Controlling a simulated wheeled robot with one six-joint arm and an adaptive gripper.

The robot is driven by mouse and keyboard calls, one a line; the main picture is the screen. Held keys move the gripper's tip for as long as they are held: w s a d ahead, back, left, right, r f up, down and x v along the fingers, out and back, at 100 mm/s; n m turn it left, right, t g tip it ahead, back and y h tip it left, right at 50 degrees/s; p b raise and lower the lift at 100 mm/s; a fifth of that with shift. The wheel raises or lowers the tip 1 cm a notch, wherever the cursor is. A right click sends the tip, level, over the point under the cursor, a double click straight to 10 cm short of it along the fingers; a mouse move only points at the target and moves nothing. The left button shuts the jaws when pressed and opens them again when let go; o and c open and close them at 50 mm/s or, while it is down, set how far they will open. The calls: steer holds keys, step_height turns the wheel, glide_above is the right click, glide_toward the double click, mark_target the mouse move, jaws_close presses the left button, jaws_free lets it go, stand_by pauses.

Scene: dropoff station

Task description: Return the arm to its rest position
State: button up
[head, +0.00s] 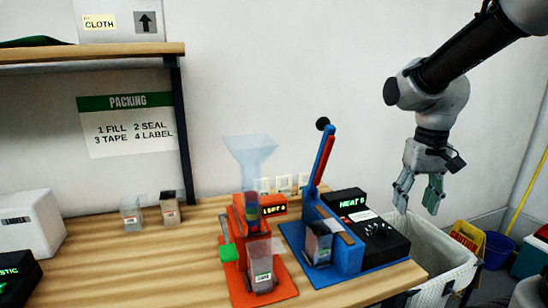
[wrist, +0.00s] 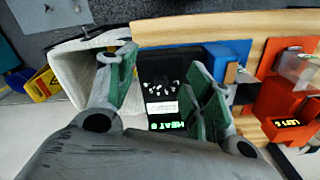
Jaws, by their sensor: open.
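My gripper (head: 418,192) is in the upper right of the head view, at the end of my raised arm. Its fingers point down and are spread apart, with nothing between them. It hangs in the air above the white bin and to the right of the black heat sealer box (head: 368,225). In the wrist view the open green-padded fingers (wrist: 160,90) frame the black box with its lit HEAT display, which lies beyond them.
The wooden table (head: 110,265) holds a blue sealer (head: 345,258) with a raised lever and an orange dispenser (head: 262,285) with a clear funnel. A white bin (head: 440,262) stands at the table's right end, near a yellow caution sign (head: 467,238). A shelf (head: 90,52) hangs upper left.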

steer(key=s+d+r+t, duration=0.2)
steer(key=s, duration=0.4)
steer(key=s+d+r+t, duration=0.2)
steer(key=s+r, duration=0.1)
steer(key=s, duration=0.3)
steer(key=shift+s+n, duration=0.15)
steer(key=shift+n, duration=0.25)
